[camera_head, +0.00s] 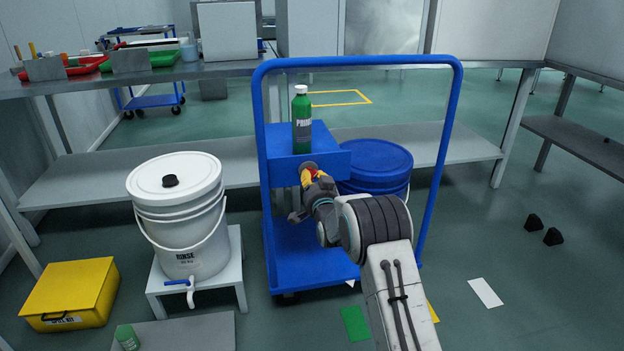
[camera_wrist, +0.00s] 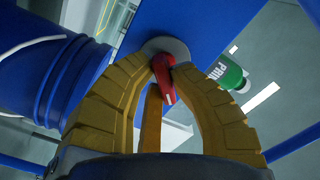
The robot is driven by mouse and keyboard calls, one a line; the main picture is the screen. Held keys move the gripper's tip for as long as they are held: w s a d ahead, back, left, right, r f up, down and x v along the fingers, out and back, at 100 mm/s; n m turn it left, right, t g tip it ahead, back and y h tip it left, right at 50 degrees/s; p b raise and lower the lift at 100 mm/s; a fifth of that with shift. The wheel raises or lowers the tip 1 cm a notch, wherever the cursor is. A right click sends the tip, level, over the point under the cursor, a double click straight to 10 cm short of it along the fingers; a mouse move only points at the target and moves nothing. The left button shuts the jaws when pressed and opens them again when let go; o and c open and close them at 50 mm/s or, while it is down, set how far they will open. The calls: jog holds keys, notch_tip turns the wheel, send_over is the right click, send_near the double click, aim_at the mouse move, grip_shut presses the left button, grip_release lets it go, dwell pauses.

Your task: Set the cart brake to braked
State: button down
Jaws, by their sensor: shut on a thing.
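The blue cart (camera_head: 455,120) stands ahead with its tall hoop handle and a blue box-shaped panel. The brake is a red lever (camera_wrist: 163,82) on a round grey hub (camera_wrist: 166,48) on that panel; the hub also shows in the head view (camera_head: 306,166). My gripper (camera_head: 312,175) has yellow fingers and reaches the panel's front face. In the wrist view my gripper (camera_wrist: 172,68) is shut on the red lever close to the hub. The fingers hide part of the lever, and I see no brake markings.
A green bottle (camera_head: 302,122) stands on top of the cart's panel. A blue bucket (camera_head: 375,163) is on the cart beside my arm. A white rinse bucket (camera_head: 180,230) on a stool (camera_head: 238,270) and a yellow box (camera_head: 70,295) are at left. Floor at right is mostly open.

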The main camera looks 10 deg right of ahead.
jog(key=n, duration=0.4)
jog(key=shift+r+n, duration=0.2)
jog(key=shift+n, duration=0.1)
jog(key=shift+r+n, duration=0.1)
jog(key=shift+n, duration=1.9)
jog(key=c, duration=1.1)
grip_release()
jog(key=shift+s, duration=5.95)
